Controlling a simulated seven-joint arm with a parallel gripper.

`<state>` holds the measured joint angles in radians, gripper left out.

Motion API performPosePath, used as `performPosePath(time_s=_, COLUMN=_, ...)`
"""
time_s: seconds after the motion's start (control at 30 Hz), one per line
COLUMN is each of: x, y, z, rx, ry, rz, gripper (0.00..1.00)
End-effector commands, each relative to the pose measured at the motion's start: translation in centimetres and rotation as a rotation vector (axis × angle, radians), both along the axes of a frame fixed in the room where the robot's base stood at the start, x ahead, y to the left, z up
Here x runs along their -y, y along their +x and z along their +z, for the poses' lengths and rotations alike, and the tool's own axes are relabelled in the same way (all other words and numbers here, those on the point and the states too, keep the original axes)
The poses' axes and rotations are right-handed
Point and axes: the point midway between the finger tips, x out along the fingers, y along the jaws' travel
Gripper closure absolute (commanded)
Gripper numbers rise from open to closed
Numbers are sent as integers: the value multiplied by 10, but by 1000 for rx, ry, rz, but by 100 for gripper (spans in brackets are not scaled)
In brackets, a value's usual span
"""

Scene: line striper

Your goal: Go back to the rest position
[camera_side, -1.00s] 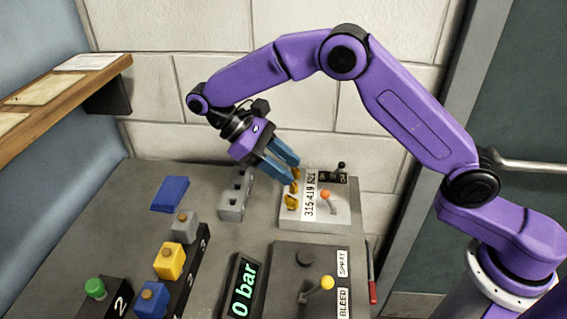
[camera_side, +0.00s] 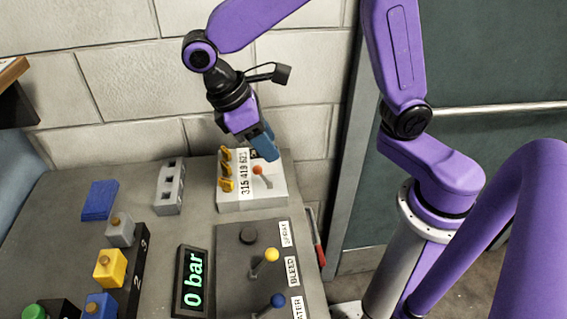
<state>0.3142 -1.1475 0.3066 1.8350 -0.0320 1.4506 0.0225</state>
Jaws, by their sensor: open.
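My gripper (camera_side: 266,146) points down over the back of a white box (camera_side: 262,201), with its blue fingers open. The fingers look close together from this angle, and nothing shows between them. They hide most of the box's back right corner. The box has a label with numbers, yellow-orange pieces (camera_side: 227,171) on its left and a lever with an orange knob (camera_side: 258,170) just in front of my fingers. I cannot tell whether the fingers touch the box.
A grey block (camera_side: 170,188) with dark holes and a blue pad (camera_side: 100,200) lie left of the box. In front are a display reading 0 bar (camera_side: 192,282), a lever panel (camera_side: 236,290) and colored blocks (camera_side: 109,268). A brick wall stands behind.

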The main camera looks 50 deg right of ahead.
Motion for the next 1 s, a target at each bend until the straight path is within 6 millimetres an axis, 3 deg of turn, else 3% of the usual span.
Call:
performPosePath(time_s=0.4, x=66, y=-99, z=-3, rx=173, ry=272, rz=181, gripper=58)
performPosePath(time_s=0.6, x=90, y=-134, z=-12, rx=225, ry=376, rz=245, gripper=58)
performPosePath(time_s=0.8, x=99, y=-148, z=-17, rx=244, ry=417, rz=271, gripper=58)
performPosePath(time_s=1.0, x=99, y=-148, z=-17, rx=245, ry=418, rz=271, gripper=58)
